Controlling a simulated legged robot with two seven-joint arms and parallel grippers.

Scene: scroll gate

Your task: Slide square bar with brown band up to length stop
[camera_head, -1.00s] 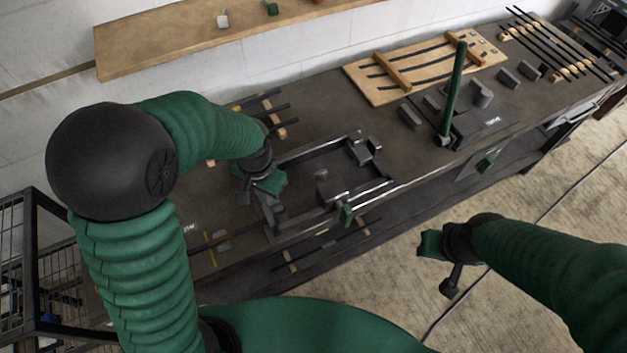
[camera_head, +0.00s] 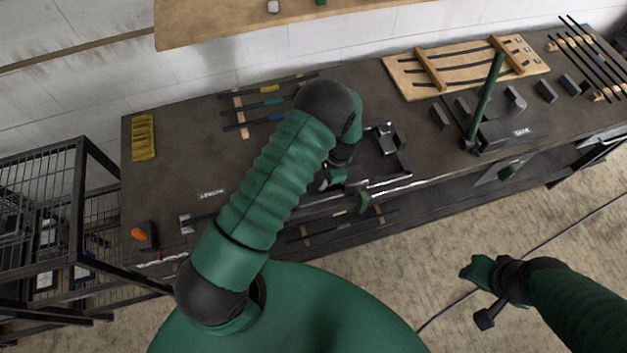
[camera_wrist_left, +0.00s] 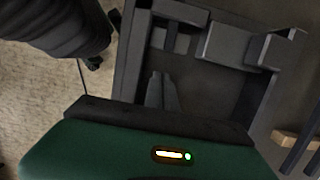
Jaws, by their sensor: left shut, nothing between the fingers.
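My left gripper (camera_head: 334,180) is shut and empty over the dark scroll-gate fixture (camera_head: 385,140) on the bench. In the left wrist view its two fingertips (camera_wrist_left: 162,92) are together above the fixture floor, near grey blocks (camera_wrist_left: 225,45). A small metal block (camera_head: 186,222), beside a LENGTH label (camera_head: 211,194), stands at the bench's front left; it may be the length stop. I cannot pick out the square bar with the brown band; my left arm covers part of the bench. My right gripper (camera_head: 480,272) hangs over the floor, clear of the bench.
A wooden rack (camera_head: 240,121) holds bars with yellow and blue bands. A slotted wooden board (camera_head: 455,84) and an upright green lever (camera_head: 486,95) stand to the right. A wire cage (camera_head: 50,215) is at left.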

